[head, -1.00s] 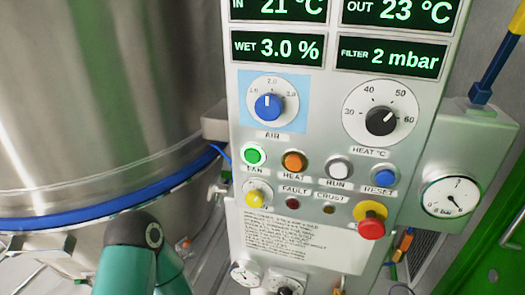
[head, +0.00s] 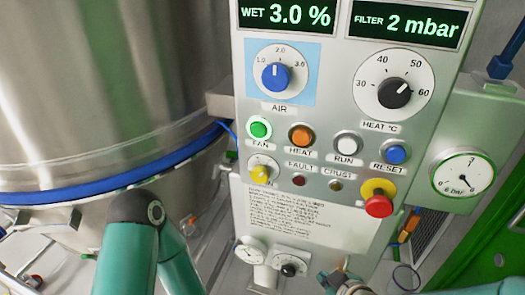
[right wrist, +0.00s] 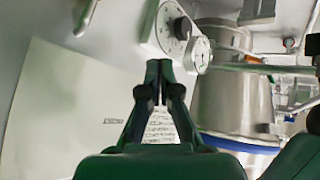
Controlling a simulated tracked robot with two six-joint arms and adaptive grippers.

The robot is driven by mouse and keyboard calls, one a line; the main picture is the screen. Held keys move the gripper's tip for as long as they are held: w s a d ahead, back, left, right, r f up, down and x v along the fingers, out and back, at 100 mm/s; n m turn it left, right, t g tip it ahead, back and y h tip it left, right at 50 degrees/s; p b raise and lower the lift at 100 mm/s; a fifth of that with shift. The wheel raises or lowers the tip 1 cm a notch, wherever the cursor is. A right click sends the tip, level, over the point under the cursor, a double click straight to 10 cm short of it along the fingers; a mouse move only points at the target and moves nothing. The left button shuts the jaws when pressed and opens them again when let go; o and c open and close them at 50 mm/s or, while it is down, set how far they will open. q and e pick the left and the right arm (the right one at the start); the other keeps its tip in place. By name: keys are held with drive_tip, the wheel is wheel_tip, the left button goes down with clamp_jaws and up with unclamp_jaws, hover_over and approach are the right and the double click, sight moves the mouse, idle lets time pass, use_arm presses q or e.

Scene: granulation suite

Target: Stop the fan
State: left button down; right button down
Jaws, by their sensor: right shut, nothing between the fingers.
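The green FAN button (head: 259,129) in its white ring sits at the left end of a row of buttons on the grey control panel (head: 330,75), and looks lit. My right gripper (head: 342,268) shows only partly at the bottom edge of the head view, below the panel's buttons and apart from the FAN button. In the right wrist view its fingertips (right wrist: 158,82) are together with nothing between them. My left arm's teal links stand at the lower left; its gripper is out of view.
The orange HEAT (head: 301,136), white RUN (head: 347,145) and blue RESET (head: 396,154) buttons share the row. Below are a yellow knob (head: 261,174) and a red emergency stop (head: 379,204). A steel vessel (head: 90,90) stands left; a gauge (head: 463,174) is right.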

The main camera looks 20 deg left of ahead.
drive_tip(key=s+a+r+n+t+y, duration=0.2)
drive_tip(key=r+n, duration=0.3)
drive_tip(key=r, duration=0.6)
drive_tip(key=s+a+r+n+t+y+b, duration=0.1)
drive_tip(key=s+a+r+n+t+y, duration=0.1)
drive_tip(key=r, duration=0.9)
drive_tip(key=s+a+r+n+t+y, duration=0.1)
drive_tip(key=s+a+r+n+y, duration=0.2)
drive_tip(key=a+r+n, duration=0.3)
wheel_tip(320, 180, up, 6)
drive_tip(key=shift+s+f+n+t, duration=0.15)
drive_tip(key=shift+s+n+t, duration=0.3)
drive_tip(key=shift+n, duration=0.75)
approach(252, 132)
drive_tip(key=s+a+x, duration=0.1)
drive_tip(key=x, duration=0.4)
drive_tip(key=shift+w+d+p, duration=0.1)
drive_tip(key=shift+w+p, duration=0.45)
drive_tip(key=shift+w, duration=0.4)
